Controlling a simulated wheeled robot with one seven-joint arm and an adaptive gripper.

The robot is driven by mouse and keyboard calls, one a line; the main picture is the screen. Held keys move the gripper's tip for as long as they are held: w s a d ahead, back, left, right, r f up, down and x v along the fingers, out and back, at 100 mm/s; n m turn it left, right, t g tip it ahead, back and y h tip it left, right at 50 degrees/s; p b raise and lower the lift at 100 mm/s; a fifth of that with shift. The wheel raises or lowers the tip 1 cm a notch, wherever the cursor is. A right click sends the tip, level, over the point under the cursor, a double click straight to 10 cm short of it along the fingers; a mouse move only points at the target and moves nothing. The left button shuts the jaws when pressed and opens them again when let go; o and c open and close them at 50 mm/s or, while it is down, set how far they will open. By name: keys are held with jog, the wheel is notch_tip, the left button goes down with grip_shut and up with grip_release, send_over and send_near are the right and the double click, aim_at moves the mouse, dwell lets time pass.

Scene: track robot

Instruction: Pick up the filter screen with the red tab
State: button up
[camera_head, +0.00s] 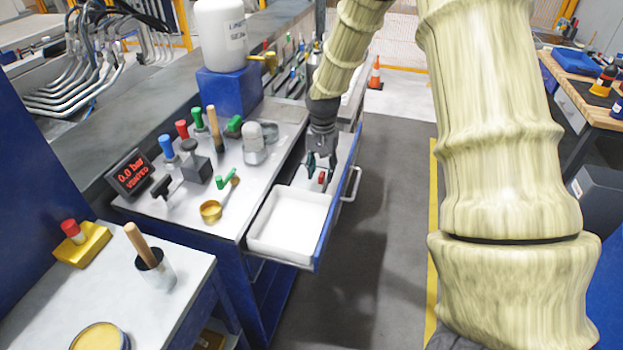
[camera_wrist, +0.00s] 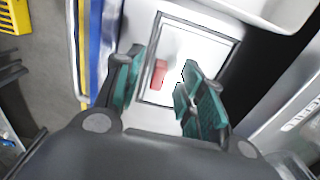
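The filter screen (camera_wrist: 198,45) is a pale rectangular panel with a dark frame, seen in the wrist view below my gripper. Its red tab (camera_wrist: 158,75) shows between the fingers, nearer the left one. In the head view the red tab (camera_head: 321,178) shows at my gripper's fingertips, and the rest of the screen is mostly hidden. My gripper (camera_wrist: 160,85) has teal finger pads set apart on either side of the tab. In the head view my gripper (camera_head: 320,165) points down into the open drawer. I cannot tell how far the fingertips are above the screen.
A white tray (camera_head: 290,224) sits in the front of the open drawer (camera_head: 325,235). The bench top (camera_head: 160,208) left of it holds several coloured-handled tools, a brass cup (camera_head: 210,211) and a pressure display (camera_head: 131,174). A blue block (camera_head: 230,92) carries a white container (camera_head: 221,35).

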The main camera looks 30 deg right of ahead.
aim_at(321, 177)
jog(key=shift+s+f, duration=0.15)
jog(key=shift+f, duration=0.3)
jog(key=shift+w+f, duration=0.15)
jog(key=shift+f, duration=0.45)
jog(key=shift+w+f, duration=0.15)
jog(key=shift+f, duration=0.4)
jog(key=shift+s+a+r, duration=0.1)
jog(key=shift+s+r, duration=0.05)
jog(key=shift+s, duration=0.05)
jog(key=shift+w, duration=0.1)
jog(key=c, duration=0.8)
grip_shut()
